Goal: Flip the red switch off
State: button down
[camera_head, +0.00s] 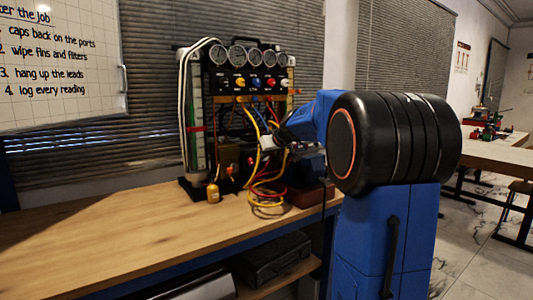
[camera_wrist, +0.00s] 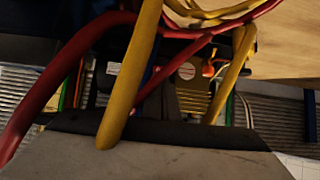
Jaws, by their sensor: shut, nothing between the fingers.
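A small red-orange part (camera_wrist: 208,70) shows in the wrist view beside a brass-coloured block (camera_wrist: 192,88) with a round face. It may be the red switch, but it is too small to tell its position. The gauge rig (camera_head: 245,95) stands upright on the bench in the head view. My gripper (camera_head: 267,143) is shut and empty, in front of the rig's lower right part among the hoses. Yellow hoses (camera_wrist: 134,75) and a red hose (camera_wrist: 60,75) cross close in front of the wrist camera and hide much of the rig.
The wooden bench (camera_head: 95,230) is clear to the left. A small yellow bottle (camera_head: 213,193) stands at the rig's foot. Coiled yellow hose (camera_head: 266,204) lies on the bench to the right of it. A dark case (camera_head: 272,258) sits on the shelf below.

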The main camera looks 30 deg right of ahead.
aim_at(252, 165)
jog(key=x, duration=0.6)
jog(key=shift+w+f, duration=0.15)
jog(key=shift+w+f, duration=0.15)
jog(key=shift+f, duration=0.15)
jog(key=shift+r, duration=0.15)
